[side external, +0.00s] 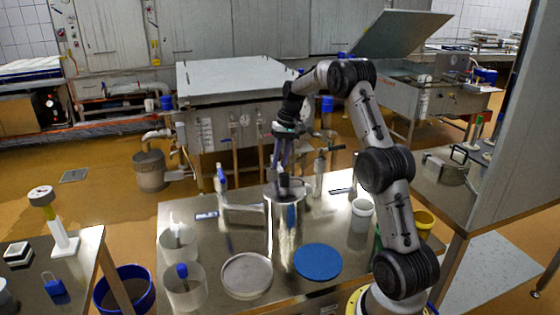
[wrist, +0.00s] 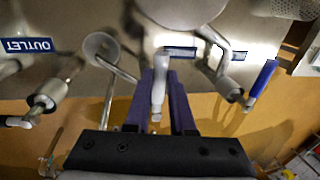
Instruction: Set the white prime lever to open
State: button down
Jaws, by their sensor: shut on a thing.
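In the wrist view, a pale white-grey lever (wrist: 158,88) lies between the two purple fingers of my gripper (wrist: 161,100), which is shut on it. It points down the picture, towards my wrist. In the side external view, my gripper (side external: 283,162) reaches down over the top of a tall steel cylinder (side external: 285,225); the lever is too small to make out there. A blue-handled lever (wrist: 262,80) stands on a valve to the right in the wrist view. Another valve (wrist: 45,98) is at the left, near the OUTLET label (wrist: 28,46).
Pipes flank the cylinder on the steel table (side external: 220,245). A blue disc (side external: 317,261), a grey round mould (side external: 246,276), white pots (side external: 180,243) and a white cup (side external: 361,213) stand around it. A large vat (side external: 240,95) is behind.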

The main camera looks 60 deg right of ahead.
jog(key=shift+d, duration=0.1)
jog(key=shift+s+d+r+n, duration=0.1)
jog(key=shift+s+d+n, duration=0.2)
jog(key=shift+n, duration=0.45)
jog(key=shift+s+d+n, duration=0.15)
jog(key=shift+d+n, duration=0.2)
jog(key=shift+n, duration=0.4)
jog(key=c, duration=0.8)
grip_release()
jog(key=shift+o, duration=0.2)
notch_tip(320, 180, up, 14)
jog(key=s+d, duration=0.1)
jog(key=d, duration=0.1)
jog(key=shift+s+d+f, duration=0.15)
jog(key=shift+s+f, duration=0.05)
jog(key=shift+f, duration=0.05)
jog(key=shift+c, duration=0.4)
